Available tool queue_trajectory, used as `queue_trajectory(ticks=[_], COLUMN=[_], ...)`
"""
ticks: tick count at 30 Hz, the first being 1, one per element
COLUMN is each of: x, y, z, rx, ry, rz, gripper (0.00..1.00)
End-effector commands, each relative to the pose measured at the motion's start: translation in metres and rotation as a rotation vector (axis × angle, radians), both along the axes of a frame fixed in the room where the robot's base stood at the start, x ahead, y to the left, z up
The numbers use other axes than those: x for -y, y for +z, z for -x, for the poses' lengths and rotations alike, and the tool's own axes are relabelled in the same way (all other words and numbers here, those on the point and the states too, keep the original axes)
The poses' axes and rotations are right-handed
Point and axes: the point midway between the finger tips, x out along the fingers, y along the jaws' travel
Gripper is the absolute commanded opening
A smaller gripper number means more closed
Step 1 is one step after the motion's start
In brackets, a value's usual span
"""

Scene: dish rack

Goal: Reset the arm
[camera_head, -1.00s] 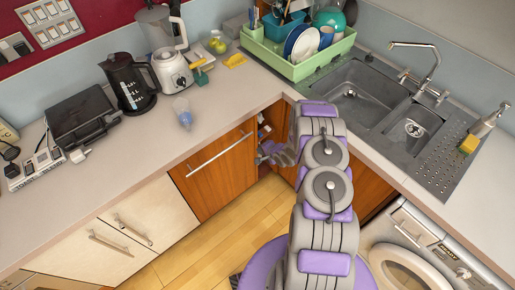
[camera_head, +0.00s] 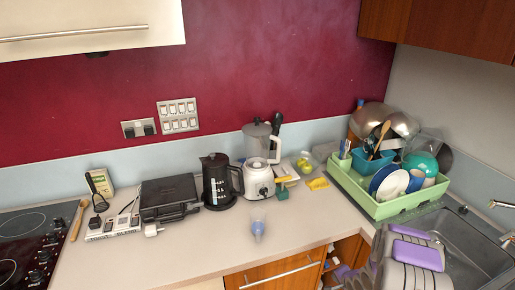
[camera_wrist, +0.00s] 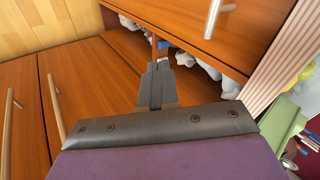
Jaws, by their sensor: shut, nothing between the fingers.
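My gripper (camera_wrist: 156,88) shows in the wrist view with its grey fingers together and nothing between them. It points toward wooden cabinet fronts and an open cabinet (camera_wrist: 185,55) with pale items inside. In the head view my purple and grey arm shows at the bottom right, in front of the sink; the gripper's fingertips cannot be made out there. The arm is beside the counter corner, below the green dish rack (camera_head: 408,207).
The sink (camera_head: 475,250) is at the right. A blender (camera_head: 260,180), black kettle (camera_head: 217,183), black grill (camera_head: 168,198) and small clear cup (camera_head: 258,229) stand on the counter (camera_head: 200,245). The open cabinet (camera_head: 345,256) is below the counter. The front counter has free room.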

Motion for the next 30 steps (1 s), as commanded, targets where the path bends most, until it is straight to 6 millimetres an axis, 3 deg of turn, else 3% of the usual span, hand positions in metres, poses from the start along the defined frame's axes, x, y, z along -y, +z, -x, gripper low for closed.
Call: queue_trajectory(ticks=[1,5,14,23,30], x=[0.003,0.01,0.005,-0.022,-0.056], y=[0.018,0.056,0.145,0.225,0.276], z=[-0.002,0.003,0.038,0.1,0.169], rx=[-0.013,-0.073,-0.222,-0.377,-0.496], ry=[0.019,0.064,0.174,0.307,0.445], rz=[0.05,0.167,0.373,0.485,0.51], gripper=[0.0,0.0,0.0,0.0,0.0])
